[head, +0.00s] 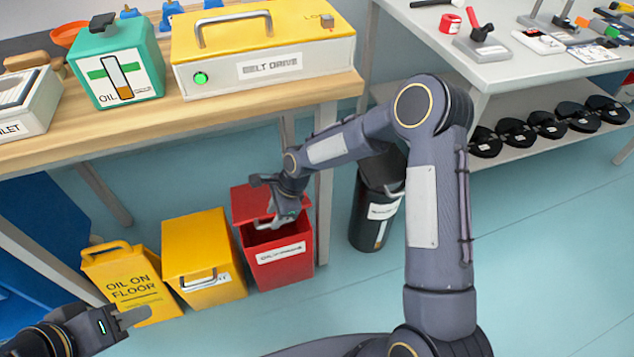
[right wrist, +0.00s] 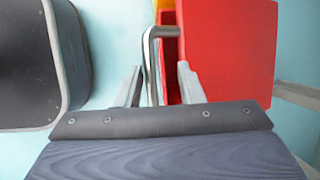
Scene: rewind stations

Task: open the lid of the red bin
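The red bin (head: 283,262) stands on the floor under the table edge, with a white label on its front. Its red lid (head: 248,202) is tilted up at the front, and a dark gap shows below it. My right gripper (head: 287,217) is at the lid's front. In the right wrist view the metal handle (right wrist: 151,60) lies between the two fingers, nearer the left one, with a gap to the right finger. The red surface (right wrist: 228,50) fills the right side there.
A yellow bin (head: 205,290) stands left of the red bin, beside a yellow floor sign (head: 130,285). A black bin (head: 372,225) stands to the right. The workbench (head: 200,117) overhangs behind the bins. Open floor lies in front.

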